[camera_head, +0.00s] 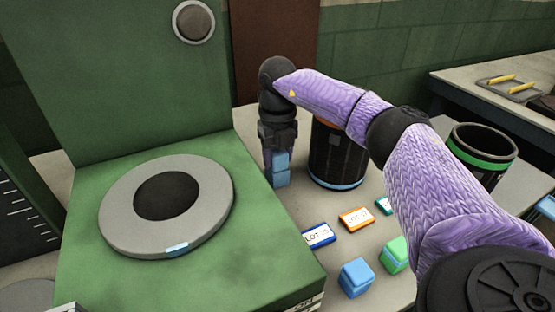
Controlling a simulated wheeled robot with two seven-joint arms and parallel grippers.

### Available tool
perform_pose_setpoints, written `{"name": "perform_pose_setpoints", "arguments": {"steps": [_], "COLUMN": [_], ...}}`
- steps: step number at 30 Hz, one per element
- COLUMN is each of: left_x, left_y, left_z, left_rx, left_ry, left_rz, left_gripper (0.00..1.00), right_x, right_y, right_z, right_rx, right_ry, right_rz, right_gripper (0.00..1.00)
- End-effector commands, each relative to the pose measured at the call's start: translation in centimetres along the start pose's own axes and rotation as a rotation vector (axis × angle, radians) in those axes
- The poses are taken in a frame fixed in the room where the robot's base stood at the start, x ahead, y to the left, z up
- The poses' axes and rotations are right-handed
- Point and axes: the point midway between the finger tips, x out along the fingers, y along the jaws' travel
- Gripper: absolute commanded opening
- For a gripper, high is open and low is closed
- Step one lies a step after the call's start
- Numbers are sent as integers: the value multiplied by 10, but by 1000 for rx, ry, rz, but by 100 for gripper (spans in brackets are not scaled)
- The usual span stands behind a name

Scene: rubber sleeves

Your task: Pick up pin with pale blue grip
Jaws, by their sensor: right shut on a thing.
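My right gripper (277,152) points down at the end of the purple-sleeved arm, just right of the green machine. It is shut on a pale blue grip (281,178), which shows between and below the fingers. This looks like the pin with the pale blue grip; its shaft cannot be made out. Whether its lower end touches the table is unclear. A second blue block-shaped grip (357,278) stands on the table at the front, beside a green one (396,254). My left gripper is not in view.
The green machine (95,255) with a grey round plate (215,215) fills the left. A dark bin (335,160) stands right behind my gripper, and a green-rimmed bin (482,143) is farther right. Blue (318,236) and orange (356,218) lot labels lie on the table.

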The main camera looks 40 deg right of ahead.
Motion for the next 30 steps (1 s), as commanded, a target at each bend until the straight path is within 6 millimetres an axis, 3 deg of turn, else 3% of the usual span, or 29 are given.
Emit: {"name": "perform_pose_setpoints", "arguments": {"steps": [1,3,11,21,25,30], "left_x": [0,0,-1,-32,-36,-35], "left_y": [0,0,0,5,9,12], "left_z": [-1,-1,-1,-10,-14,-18], "left_rx": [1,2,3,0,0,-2], "left_ry": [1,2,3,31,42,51], "left_rz": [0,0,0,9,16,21], "left_gripper": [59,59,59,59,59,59], "right_x": [0,0,-3,-86,-100,-101], "right_y": [0,0,0,0,0,0], "right_z": [0,0,0,0,0,0], "right_rx": [0,0,0,1,0,0], "right_ry": [0,0,-1,-5,-2,0], "right_rz": [0,0,1,3,2,1], "right_gripper": [16,1,0,0,0,0]}}
